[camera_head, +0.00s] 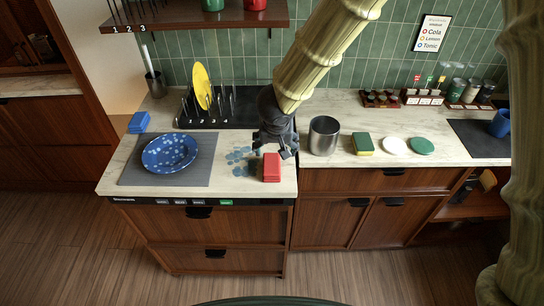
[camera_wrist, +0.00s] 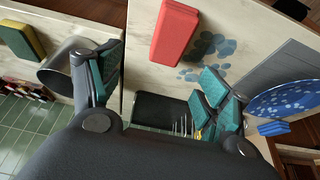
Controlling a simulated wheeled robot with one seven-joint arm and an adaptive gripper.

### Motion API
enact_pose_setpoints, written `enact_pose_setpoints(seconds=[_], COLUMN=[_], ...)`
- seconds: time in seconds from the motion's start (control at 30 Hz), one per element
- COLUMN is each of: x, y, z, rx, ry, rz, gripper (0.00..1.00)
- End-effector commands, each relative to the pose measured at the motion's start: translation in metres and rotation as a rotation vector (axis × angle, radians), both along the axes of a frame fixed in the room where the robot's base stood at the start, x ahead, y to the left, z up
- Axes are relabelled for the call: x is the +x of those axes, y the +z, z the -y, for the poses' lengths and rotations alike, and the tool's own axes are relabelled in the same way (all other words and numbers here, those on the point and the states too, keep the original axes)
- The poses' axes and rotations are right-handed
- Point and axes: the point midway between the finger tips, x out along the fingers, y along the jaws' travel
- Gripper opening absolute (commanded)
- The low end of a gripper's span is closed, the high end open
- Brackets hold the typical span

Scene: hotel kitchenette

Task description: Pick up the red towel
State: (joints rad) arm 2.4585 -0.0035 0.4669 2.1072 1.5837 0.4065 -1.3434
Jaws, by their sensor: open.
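The red towel (camera_head: 272,167) is a folded red block lying on the pale counter near its front edge. It also shows in the wrist view (camera_wrist: 174,33) at top centre, beyond the fingertips. My gripper (camera_head: 277,147) hangs just behind and above the towel in the head view. In the wrist view my gripper (camera_wrist: 163,75) has its teal-padded fingers spread wide with nothing between them. The fingers look apart from the towel. The exact height of the gripper over the counter is hard to tell.
A metal canister (camera_head: 324,136) stands right of the gripper, with a yellow-green sponge (camera_head: 362,145) beyond it. A blue speckled plate (camera_head: 169,153) lies on a grey mat (camera_head: 199,176) at left. A dish rack (camera_head: 205,112) holding a yellow plate (camera_head: 202,85) stands behind.

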Motion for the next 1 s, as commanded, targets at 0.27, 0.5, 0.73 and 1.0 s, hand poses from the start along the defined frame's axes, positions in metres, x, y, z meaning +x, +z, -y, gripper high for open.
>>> enact_pose_setpoints(seconds=[0.27, 0.5, 0.73, 1.0], x=[0.013, 0.019, 0.022, 0.031], y=[-0.036, -0.051, -0.073, -0.097], z=[-0.006, -0.005, -0.009, -0.010], rx=[-0.002, 0.000, -0.002, -0.001], ry=[0.009, 0.006, 0.007, 0.003], rz=[-0.003, -0.002, -0.004, -0.002], gripper=[0.77, 0.77, 0.77, 0.77])
